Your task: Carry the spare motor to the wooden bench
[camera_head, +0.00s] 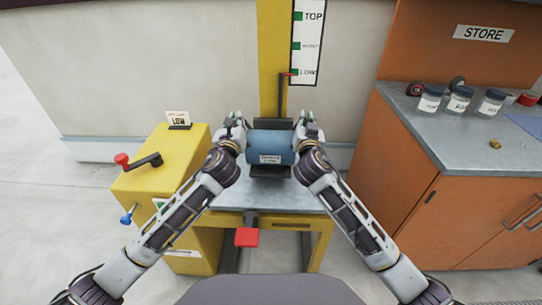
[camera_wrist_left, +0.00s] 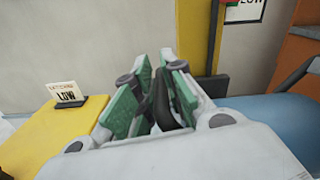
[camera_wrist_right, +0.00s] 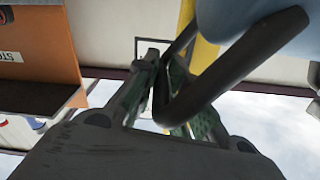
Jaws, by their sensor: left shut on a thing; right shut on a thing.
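The spare motor is a blue cylinder (camera_head: 270,142) with a white label, in the middle of the head view. It is level, above a dark block (camera_head: 270,171) on the yellow lift's grey platform (camera_head: 285,201); I cannot tell whether it touches the block. My left gripper (camera_head: 233,122) is shut on a dark handle at its left end. The left wrist view shows the handle (camera_wrist_left: 161,105) between the green pads. My right gripper (camera_head: 306,122) is shut on the handle at its right end, seen in the right wrist view (camera_wrist_right: 205,85). No bench is clearly identifiable as wooden.
A yellow box with a red-knobbed crank (camera_head: 145,162) and a LOW card (camera_head: 178,119) stands left. A red pedal-like plate (camera_head: 247,237) sticks out in front. The orange STORE cabinet (camera_head: 400,160) at right has a grey top holding several jars (camera_head: 460,99). Open floor lies far left.

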